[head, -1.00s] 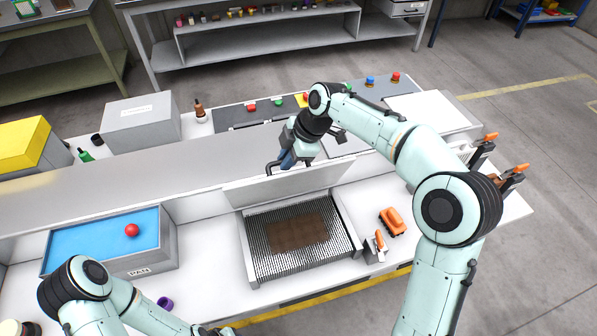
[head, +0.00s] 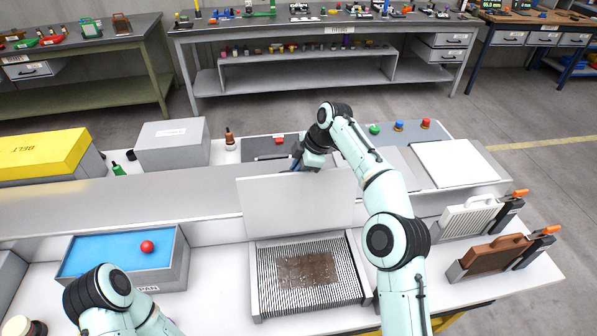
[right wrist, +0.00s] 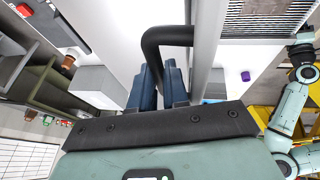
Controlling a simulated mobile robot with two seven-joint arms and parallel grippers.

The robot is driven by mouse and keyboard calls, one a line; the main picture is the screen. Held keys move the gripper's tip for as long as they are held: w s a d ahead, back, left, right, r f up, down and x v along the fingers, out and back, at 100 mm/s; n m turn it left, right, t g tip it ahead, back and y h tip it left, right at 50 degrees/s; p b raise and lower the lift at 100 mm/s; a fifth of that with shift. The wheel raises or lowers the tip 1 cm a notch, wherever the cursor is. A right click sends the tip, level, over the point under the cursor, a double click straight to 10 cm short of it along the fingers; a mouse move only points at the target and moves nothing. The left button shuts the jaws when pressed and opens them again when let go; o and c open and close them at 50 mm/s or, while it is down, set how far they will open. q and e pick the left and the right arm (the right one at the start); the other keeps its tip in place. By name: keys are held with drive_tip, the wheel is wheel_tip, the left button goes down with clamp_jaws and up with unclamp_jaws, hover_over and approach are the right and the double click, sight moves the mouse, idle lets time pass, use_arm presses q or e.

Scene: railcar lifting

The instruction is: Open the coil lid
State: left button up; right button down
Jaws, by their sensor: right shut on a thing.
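The coil lid (head: 300,208) is a flat pale panel standing raised at the back of the coil, its broad face toward the head camera. Below it the finned coil (head: 262,290) lies uncovered, with a brown dirty patch (head: 308,270) in its middle. My right gripper (head: 297,163) is at the lid's top edge, partly hidden behind it. In the right wrist view its blue fingers (right wrist: 158,88) are shut on the lid's black bent handle (right wrist: 150,48). My left arm shows at the lower left of the head view; its gripper is out of frame.
A blue-lined pan (head: 105,257) with a red ball (head: 147,246) stands left of the coil. A white brush-like block (head: 468,217) and a brown one (head: 495,255) stand in holders at right. A grey box (head: 172,145) and buttons line the back.

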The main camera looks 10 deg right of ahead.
drive_tip(key=shift+w+d, duration=0.15)
idle(0.3)
drive_tip(key=c, duration=1.1)
unclamp_jaws()
use_arm(q)
drive_tip(key=shift+d, duration=0.1)
